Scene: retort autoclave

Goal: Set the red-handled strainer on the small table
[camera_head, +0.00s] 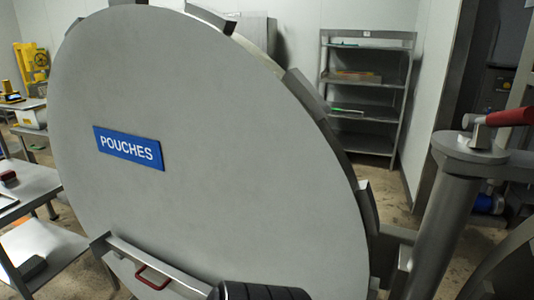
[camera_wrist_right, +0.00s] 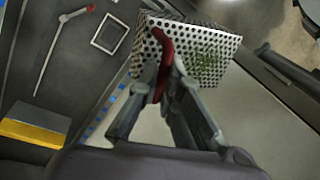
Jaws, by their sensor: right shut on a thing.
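The red-handled strainer (camera_wrist_right: 208,52) is a perforated metal basket with green bits showing on or through its side, at the top of the right wrist view. Its red handle (camera_wrist_right: 165,45) runs between the fingers of my right gripper (camera_wrist_right: 165,82), which is shut on it. The strainer is held up, with floor and a dark surface behind it. A grey table (camera_head: 30,185) stands at the left edge of the head view; I cannot tell whether it is the small table. The strainer and my left gripper are not visible in the head view.
A large round grey door (camera_head: 220,190) with a blue POUCHES sign (camera_head: 129,148) fills the head view's middle. A metal shelf rack (camera_head: 364,112) stands behind it. In the wrist view, a dark surface (camera_wrist_right: 75,70) bears a red-ended tool (camera_wrist_right: 52,50), a square frame (camera_wrist_right: 109,34) and a yellow-and-grey block (camera_wrist_right: 35,132).

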